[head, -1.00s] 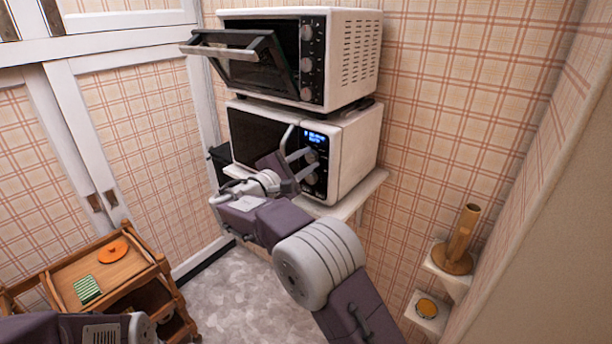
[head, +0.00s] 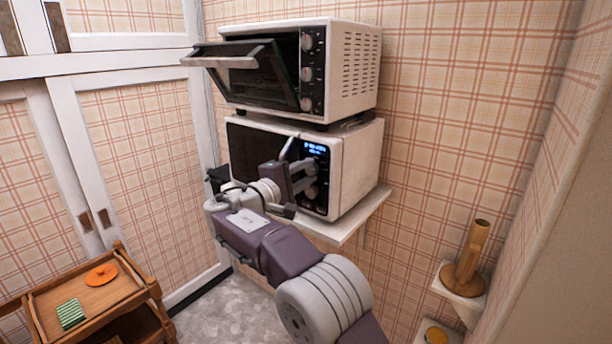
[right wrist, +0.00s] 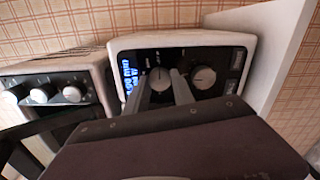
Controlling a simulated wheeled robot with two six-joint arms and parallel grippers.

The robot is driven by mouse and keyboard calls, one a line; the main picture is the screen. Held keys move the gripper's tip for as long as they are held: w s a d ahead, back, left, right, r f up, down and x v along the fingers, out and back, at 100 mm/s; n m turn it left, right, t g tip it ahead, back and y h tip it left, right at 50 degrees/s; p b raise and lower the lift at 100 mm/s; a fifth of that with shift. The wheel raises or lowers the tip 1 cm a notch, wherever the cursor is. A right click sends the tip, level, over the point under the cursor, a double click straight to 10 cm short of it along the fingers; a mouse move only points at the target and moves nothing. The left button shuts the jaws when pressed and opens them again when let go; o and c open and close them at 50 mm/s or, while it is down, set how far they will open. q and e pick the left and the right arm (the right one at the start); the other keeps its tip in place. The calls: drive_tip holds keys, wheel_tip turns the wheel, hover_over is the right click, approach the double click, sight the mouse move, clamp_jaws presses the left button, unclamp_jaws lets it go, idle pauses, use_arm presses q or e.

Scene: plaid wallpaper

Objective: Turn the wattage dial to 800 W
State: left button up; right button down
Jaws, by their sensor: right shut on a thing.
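The white microwave (head: 352,170) stands on a wall shelf. Its black panel has a lit blue display (head: 315,149) and two round dials. In the right wrist view, the dial nearest the display (right wrist: 160,71) sits between my right gripper's fingers (right wrist: 163,82); it is the upper dial in the head view. The right gripper (head: 310,174) is shut on this dial. The other dial (right wrist: 203,77) is free beside the fingers. The display (right wrist: 128,77) has small text, too blurred to read surely. My left gripper is out of view.
A toaster oven (head: 350,70) with its door (head: 245,65) tilted open sits on top of the microwave. The shelf (head: 362,218) edge lies below my right wrist. A wooden cart (head: 100,297) stands at lower left; a small wall shelf holds a wooden object (head: 465,262) at right.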

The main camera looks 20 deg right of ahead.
drive_tip(key=c, duration=1.1)
unclamp_jaws()
drive_tip(key=v, duration=0.9)
